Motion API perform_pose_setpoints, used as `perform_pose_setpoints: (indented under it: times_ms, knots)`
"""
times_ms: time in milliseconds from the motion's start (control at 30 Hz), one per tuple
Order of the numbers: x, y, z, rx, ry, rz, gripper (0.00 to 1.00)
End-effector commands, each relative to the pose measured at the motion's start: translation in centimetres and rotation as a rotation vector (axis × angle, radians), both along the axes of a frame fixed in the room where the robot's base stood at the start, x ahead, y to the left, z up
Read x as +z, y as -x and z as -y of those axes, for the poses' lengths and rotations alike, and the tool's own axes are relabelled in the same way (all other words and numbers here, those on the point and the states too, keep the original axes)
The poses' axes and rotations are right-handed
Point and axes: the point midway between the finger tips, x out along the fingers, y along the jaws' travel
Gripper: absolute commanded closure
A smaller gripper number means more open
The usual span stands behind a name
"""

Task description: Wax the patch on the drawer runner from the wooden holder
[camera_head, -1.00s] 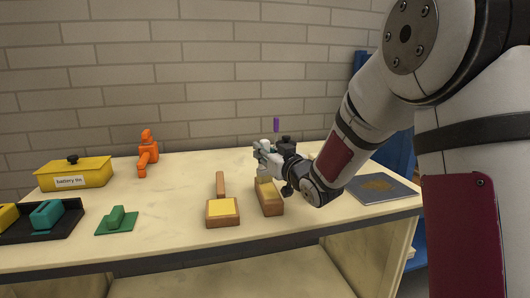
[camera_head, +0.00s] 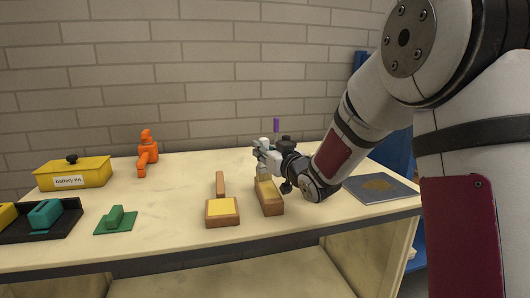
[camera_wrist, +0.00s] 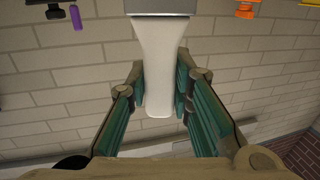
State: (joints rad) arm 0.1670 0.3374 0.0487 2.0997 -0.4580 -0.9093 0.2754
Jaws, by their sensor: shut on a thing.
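My gripper (camera_head: 263,150) is over the back of the table. In the wrist view its teal-padded fingers (camera_wrist: 165,95) are shut on the pale handle (camera_wrist: 160,70) of a tool, with a grey block at the handle's end. In the head view the tool's lower part hangs at the back end of a wooden block (camera_head: 270,204) with a yellowish top; I cannot tell whether they touch. Left of it lies a wooden piece with a handle and a bright yellow pad (camera_head: 222,207). A blue-grey plate (camera_head: 363,194) with a brown patch (camera_head: 379,185) lies at the right.
A yellow battery bin (camera_head: 85,172), an orange clamp-like thing (camera_head: 148,155), a green block (camera_head: 116,218) and a black tray (camera_head: 62,228) with a teal piece are on the left. A purple thing (camera_head: 276,125) stands behind my gripper. The table's front middle is clear.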

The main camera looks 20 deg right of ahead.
Motion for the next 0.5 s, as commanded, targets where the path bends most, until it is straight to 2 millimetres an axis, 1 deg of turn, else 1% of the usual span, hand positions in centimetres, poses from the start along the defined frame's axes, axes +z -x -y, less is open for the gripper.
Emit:
perform_pose_setpoints:
  times_ms: [167,500]
  knots:
    - [0.1,0.5,0.0,0.0,0.0,0.003,1.0]
    - [0.0,2.3,-0.1,0.0,-0.001,0.003,1.0]
